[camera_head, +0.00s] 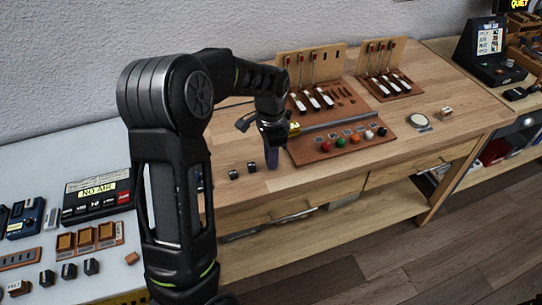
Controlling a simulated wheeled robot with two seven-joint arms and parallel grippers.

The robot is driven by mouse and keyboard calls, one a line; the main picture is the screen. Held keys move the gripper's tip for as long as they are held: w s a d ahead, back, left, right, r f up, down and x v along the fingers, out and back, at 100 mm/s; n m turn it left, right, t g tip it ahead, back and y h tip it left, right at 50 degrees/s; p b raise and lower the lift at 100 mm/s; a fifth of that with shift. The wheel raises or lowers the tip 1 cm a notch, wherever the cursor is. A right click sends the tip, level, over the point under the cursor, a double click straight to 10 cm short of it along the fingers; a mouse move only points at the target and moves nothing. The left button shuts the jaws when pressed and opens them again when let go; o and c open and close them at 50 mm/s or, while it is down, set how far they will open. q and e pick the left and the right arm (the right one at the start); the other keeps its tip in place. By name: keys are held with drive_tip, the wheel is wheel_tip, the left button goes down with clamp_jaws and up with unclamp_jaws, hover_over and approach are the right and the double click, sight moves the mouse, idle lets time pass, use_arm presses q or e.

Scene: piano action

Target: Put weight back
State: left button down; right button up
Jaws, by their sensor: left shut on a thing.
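My left gripper (271,156) points down over the front of the wooden workbench, left of the brown board. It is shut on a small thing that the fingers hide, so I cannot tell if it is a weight. Two small dark blocks with light tops (233,174), which may be weights, stand on the bench just left of the gripper. My right gripper is not in view.
Two upright wooden racks with piano hammers (312,62) stand at the back of the bench. A round pale disc (418,121) and a small metallic block (446,112) lie at the right. A white table (105,150) with devices and trays is at the left.

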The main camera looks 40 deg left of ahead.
use_arm(q)
drive_tip(key=shift+f, duration=0.1)
drive_tip(key=c, duration=1.3)
unclamp_jaws()
wheel_tip(320, 180, up, 12)
drive_tip(key=shift+b, duration=0.35)
